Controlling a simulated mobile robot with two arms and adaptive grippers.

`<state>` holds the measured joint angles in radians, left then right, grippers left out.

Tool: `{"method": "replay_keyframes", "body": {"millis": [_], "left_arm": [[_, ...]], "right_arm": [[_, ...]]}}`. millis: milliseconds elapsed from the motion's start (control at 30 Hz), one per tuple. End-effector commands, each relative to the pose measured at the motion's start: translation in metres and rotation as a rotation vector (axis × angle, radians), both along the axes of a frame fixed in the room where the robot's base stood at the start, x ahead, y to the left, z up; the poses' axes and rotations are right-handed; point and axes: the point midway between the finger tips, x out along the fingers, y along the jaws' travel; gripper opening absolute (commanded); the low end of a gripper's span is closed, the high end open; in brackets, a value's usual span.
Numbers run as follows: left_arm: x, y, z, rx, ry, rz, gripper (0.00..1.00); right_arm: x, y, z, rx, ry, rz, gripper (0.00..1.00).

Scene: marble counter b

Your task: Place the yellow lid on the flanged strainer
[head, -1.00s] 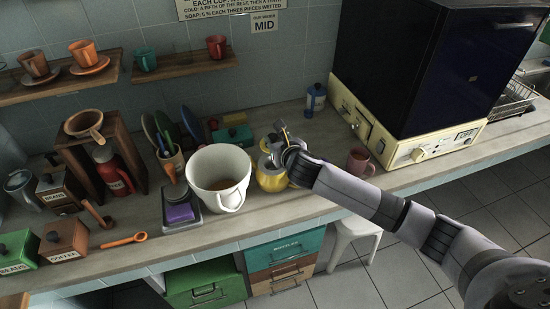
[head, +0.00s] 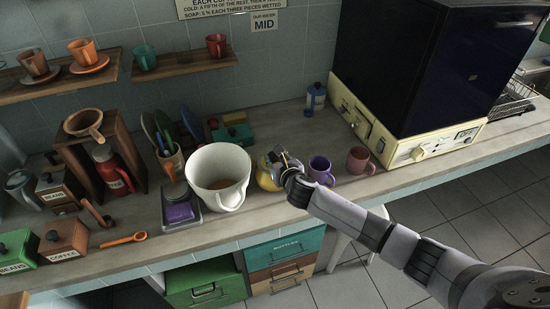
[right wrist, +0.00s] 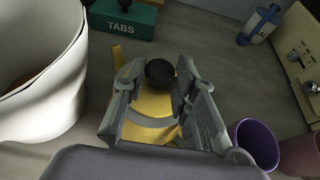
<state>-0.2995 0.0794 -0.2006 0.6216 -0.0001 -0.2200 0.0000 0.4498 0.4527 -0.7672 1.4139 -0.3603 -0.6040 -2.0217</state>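The yellow lid (right wrist: 151,103) with a round black knob (right wrist: 160,72) shows in the right wrist view between my right gripper's fingers. In the head view the yellow piece (head: 267,178) is partly hidden behind my right gripper (head: 278,160), so I cannot tell lid from any vessel under it. The fingers (right wrist: 158,85) stand apart on either side of the knob, with visible gaps. An orange-brown strainer with a handle (head: 84,122) sits on top of a wooden stand at the left; I cannot tell whether it is the flanged one. My left gripper is out of view.
A large white pot (head: 205,170) stands close left of my right gripper. A purple mug (head: 321,168) and a pinkish mug (head: 359,160) stand to its right. The green TABS box (right wrist: 122,20) and a blue bottle (head: 315,99) are behind. Counter behind the mugs is clear.

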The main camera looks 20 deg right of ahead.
Motion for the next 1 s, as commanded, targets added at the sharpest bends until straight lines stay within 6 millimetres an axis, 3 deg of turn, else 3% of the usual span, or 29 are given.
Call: {"method": "replay_keyframes", "body": {"millis": [267, 633, 767, 1000], "left_arm": [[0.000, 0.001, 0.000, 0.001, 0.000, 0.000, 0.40], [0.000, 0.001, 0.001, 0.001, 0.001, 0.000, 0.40], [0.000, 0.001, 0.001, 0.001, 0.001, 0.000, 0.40], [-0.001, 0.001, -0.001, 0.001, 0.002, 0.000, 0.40]], "right_arm": [[0.000, 0.000, 0.000, 0.000, 0.001, 0.000, 0.45], [-0.002, 0.000, 0.003, 0.000, 0.000, 0.000, 0.46], [-0.014, -0.001, 0.007, -0.002, 0.000, 0.001, 0.46], [-0.054, -0.003, 0.023, -0.001, 0.000, 0.002, 0.46]]}}
